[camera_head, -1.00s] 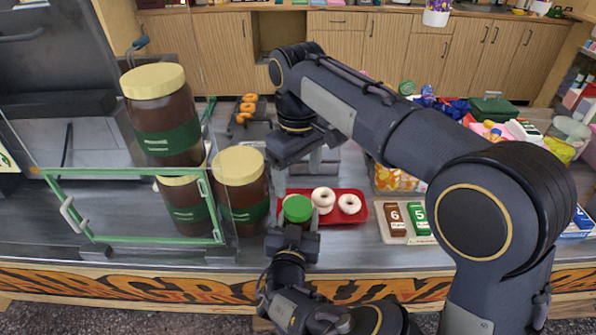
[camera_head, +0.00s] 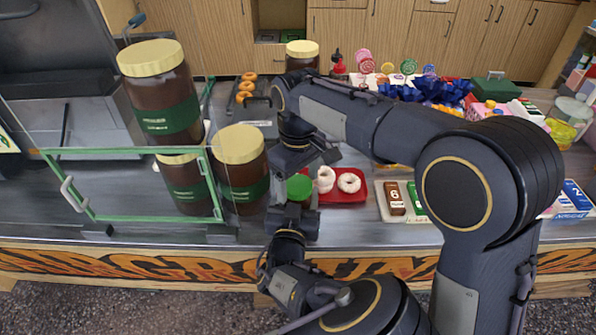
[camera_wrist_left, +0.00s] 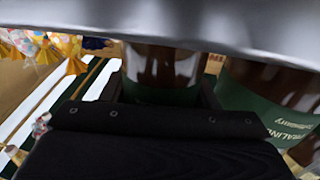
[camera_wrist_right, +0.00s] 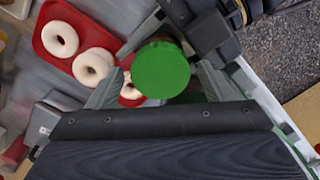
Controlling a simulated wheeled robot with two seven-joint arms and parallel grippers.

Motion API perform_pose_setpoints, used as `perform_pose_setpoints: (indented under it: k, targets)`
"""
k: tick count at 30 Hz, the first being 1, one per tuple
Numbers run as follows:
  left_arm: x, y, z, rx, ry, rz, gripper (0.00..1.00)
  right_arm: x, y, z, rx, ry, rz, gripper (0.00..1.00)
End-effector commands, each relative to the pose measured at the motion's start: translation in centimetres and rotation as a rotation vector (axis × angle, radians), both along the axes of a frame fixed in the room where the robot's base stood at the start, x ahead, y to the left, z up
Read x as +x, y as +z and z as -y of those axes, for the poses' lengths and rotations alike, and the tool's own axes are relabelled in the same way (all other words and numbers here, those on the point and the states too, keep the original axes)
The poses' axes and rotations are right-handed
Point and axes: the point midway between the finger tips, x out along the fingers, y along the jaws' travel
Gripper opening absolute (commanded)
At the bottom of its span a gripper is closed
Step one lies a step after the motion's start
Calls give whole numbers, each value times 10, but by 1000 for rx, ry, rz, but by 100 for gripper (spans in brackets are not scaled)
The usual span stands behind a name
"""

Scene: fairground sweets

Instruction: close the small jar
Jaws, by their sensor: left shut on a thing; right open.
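The small jar's round green lid (camera_head: 299,188) shows in the head view just beyond my left gripper (camera_head: 292,213), at the left end of the red tray. My left gripper is shut on the small jar, whose body is mostly hidden in the head view. In the left wrist view, a brown jar body with a green label (camera_wrist_left: 162,75) shows between the fingers. My right gripper (camera_head: 308,162) is open, close above and behind the lid. In the right wrist view, the lid (camera_wrist_right: 161,69) lies between its open fingers. I cannot tell how tightly the lid sits.
A red tray (camera_head: 345,198) with white doughnuts lies right of the lid. Big brown jars with cream lids (camera_head: 240,160) stand close on the left, by a green-framed glass case (camera_head: 130,152). Numbered boxes (camera_head: 395,199) lie to the right.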

Motion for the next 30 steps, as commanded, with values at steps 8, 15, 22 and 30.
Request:
perform_pose_setpoints:
  k: [8,15,22,30]
  targets:
    - [0,0,0,0,1,0,0,0,0,0,0,0,0,67]
    - [0,0,0,0,1,0,0,0,0,0,0,0,0,36]
    - [0,0,0,0,1,0,0,0,0,0,0,-13,0,29]
    - [0,0,0,0,1,0,0,0,0,0,0,-14,0,82]
